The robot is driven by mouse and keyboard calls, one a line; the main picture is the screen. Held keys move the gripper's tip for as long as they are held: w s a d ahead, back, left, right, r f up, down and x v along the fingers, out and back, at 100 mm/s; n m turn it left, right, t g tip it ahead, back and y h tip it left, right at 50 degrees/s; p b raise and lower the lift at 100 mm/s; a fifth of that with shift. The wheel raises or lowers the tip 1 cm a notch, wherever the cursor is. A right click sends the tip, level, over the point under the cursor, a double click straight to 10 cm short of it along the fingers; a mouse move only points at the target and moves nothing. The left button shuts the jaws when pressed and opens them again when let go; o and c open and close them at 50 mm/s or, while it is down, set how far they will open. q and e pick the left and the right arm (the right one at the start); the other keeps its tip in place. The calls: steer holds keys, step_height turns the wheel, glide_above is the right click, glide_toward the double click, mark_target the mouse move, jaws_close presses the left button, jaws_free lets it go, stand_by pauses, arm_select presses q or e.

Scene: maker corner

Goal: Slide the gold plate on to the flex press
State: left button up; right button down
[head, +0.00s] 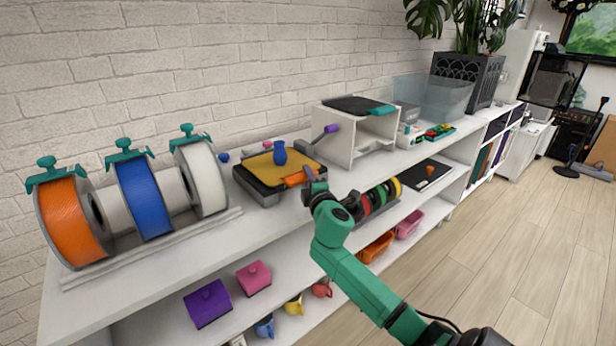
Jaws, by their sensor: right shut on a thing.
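The gold plate (257,168) lies flat on top of a dark grey, low base (265,195) on the white shelf top; I take this base to be the flex press, but cannot be sure. An orange tab (294,180) sticks out at the plate's right front corner. My right gripper (311,185) is at this tab and shut on it; its fingers are small and partly hidden by my wrist. A small blue vase-shaped object (280,152) appears on or just behind the plate's back right part. My left gripper is not in view.
Orange, blue and white spools (145,198) stand on a rack at left. A white open-fronted box (340,140) with a black top and teal handle stands at right, a purple-tipped lever (331,129) on its side.

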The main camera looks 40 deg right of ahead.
jaws_free()
stand_by(0.4)
steer(key=shift+f+b, duration=0.55)
steer(key=shift+f, duration=0.05)
steer(key=shift+s, duration=0.1)
steer(key=shift+s+a+f+p, duration=0.1)
steer(key=shift+s+p, duration=0.35)
steer(key=shift+s, duration=1.1)
steer(key=shift+s+p, duration=0.4)
steer(key=shift+s, duration=1.75)
